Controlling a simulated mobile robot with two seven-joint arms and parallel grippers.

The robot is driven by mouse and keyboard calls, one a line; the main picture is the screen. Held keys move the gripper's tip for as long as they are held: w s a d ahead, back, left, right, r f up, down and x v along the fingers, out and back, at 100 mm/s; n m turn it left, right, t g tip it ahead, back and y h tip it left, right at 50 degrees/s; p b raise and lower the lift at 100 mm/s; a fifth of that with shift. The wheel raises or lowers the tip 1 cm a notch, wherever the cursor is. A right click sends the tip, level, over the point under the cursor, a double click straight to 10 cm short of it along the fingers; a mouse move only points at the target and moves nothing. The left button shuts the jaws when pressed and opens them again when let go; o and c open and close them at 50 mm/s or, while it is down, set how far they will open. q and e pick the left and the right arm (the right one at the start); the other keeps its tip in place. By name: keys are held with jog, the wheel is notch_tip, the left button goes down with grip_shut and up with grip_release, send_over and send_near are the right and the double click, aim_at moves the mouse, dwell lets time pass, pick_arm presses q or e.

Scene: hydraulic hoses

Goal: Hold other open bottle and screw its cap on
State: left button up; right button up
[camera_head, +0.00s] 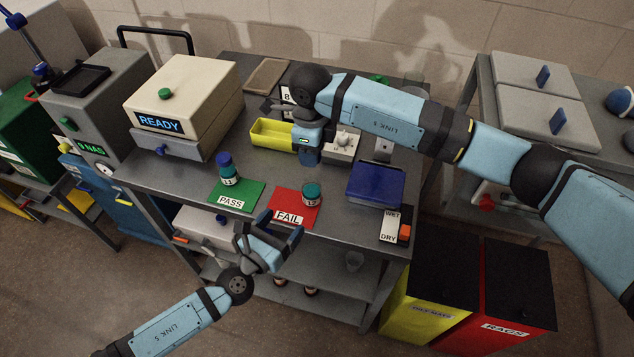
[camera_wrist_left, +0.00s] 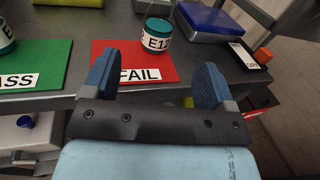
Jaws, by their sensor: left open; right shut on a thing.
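A teal bottle (camera_head: 310,192) with a white label stands upright on the red FAIL mat (camera_head: 283,207); no blue cap shows on it. It also shows in the left wrist view (camera_wrist_left: 157,32). Another teal bottle (camera_head: 229,175) with a blue cap (camera_head: 224,159) stands on the green PASS mat (camera_head: 237,195). My left gripper (camera_head: 284,226) is open and empty, in front of the FAIL mat and below the bottle in the picture. My right gripper (camera_head: 309,157) points down beside the yellow tray, behind the FAIL bottle. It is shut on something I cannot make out.
The yellow tray (camera_head: 268,134) and a blue-lidded box (camera_head: 375,184) stand on the grey table. A WET/DRY card (camera_head: 393,226) lies at the right front. The cream READY machine (camera_head: 182,90) is at the left. Yellow and red bins stand below right.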

aim_at(306, 193)
jog(key=shift+a, duration=0.15)
pick_arm(q)
jog(key=shift+d+r+m, duration=0.1)
jog(key=shift+m, duration=0.2)
pick_arm(e)
jog(key=shift+s, duration=0.1)
pick_arm(q)
jog(key=x, duration=1.2)
jog(key=shift+w, duration=0.1)
jog(key=shift+c, duration=0.4)
jog(key=c, duration=1.3)
pick_arm(e)
jog(key=shift+f, duration=2.5)
jog(key=shift+f, duration=0.85)
